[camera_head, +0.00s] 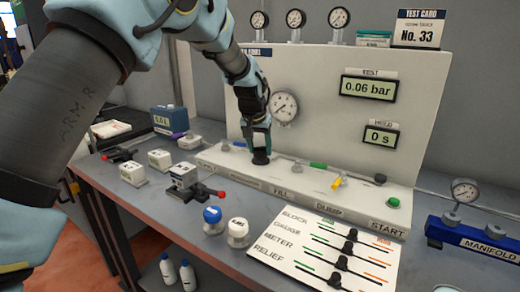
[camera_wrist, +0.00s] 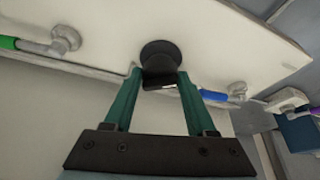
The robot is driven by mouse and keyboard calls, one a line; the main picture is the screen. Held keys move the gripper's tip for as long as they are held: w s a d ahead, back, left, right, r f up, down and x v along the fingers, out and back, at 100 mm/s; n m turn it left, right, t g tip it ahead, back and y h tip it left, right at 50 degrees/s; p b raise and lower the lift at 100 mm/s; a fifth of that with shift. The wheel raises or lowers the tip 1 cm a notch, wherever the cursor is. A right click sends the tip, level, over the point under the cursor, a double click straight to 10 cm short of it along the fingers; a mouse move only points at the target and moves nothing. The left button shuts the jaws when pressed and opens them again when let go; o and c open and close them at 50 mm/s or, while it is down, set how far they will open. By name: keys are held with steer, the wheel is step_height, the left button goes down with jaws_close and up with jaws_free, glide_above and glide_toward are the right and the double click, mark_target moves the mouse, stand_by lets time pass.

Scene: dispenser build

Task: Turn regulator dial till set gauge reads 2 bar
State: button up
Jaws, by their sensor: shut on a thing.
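The black regulator dial (camera_head: 261,158) stands on the panel's ledge, left of centre. In the wrist view the dial (camera_wrist: 160,55) shows between the green fingers. My gripper (camera_head: 260,144) reaches down from above and is shut on the dial; its fingers also show in the wrist view (camera_wrist: 158,80). A round white gauge (camera_head: 284,107) is on the panel just right of my gripper. Its needle is too small to read surely, and I cannot tell its label. The TEST display (camera_head: 367,88) reads 0.06 bar. The HOLD display (camera_head: 381,134) reads 0 s.
The ledge carries a blue handle (camera_wrist: 213,96), a green handle (camera_head: 318,165), a yellow handle (camera_head: 337,184) and a green START button (camera_head: 393,202). In front are a slider board (camera_head: 290,240), two round jars and a red-tipped clamp (camera_head: 190,182). A blue manifold (camera_head: 470,236) stands right.

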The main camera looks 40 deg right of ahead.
steer(key=shift+w+a+m+g+h+b, duration=0.1)
steer(key=shift+w+m+g+h+b, duration=0.1)
steer(key=shift+m, duration=0.4)
steer(key=shift+w+m+g+h+b, duration=0.1)
steer(key=shift+m+g, duration=0.1)
steer(key=shift+m, duration=0.4)
steer(key=m+g, duration=0.1)
steer(key=m, duration=0.2)
steer(key=shift+m, duration=0.3)
steer(key=m+g+p, duration=0.1)
steer(key=m, duration=0.2)
steer(key=m+g, duration=0.1)
steer(key=m, duration=0.1)
steer(key=shift+w+m+g+p, duration=0.2)
steer(key=shift+m+g+p, duration=0.1)
steer(key=shift+m+p, duration=0.1)
steer(key=o, duration=1.4)
steer(key=shift+c, duration=0.2)
steer(key=b+v, duration=0.2)
steer(key=v, duration=0.8)
steer(key=shift+r+b, duration=0.4)
steer(key=shift+r, duration=0.1)
